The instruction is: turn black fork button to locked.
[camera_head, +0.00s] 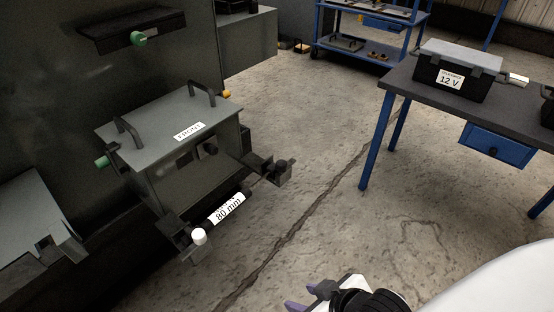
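A dark fork with an "80 mm" label (227,208) sticks out below a grey lidded box on the left. A black round button (280,165) sits on the end of its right arm. A white round button (200,236) sits on the end of its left arm. Whether the black button is locked cannot be told at this size. My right gripper (302,297) is at the bottom edge, well below and apart from the fork. Its two purple fingertips show with a gap between them, and nothing is seen held. My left gripper is out of view.
The grey box (170,125) has two black handles and hangs on a dark cabinet (60,100) with green knobs (138,39). A blue-legged table (425,95) at right carries a 12 V battery (455,75). Concrete floor between them is clear.

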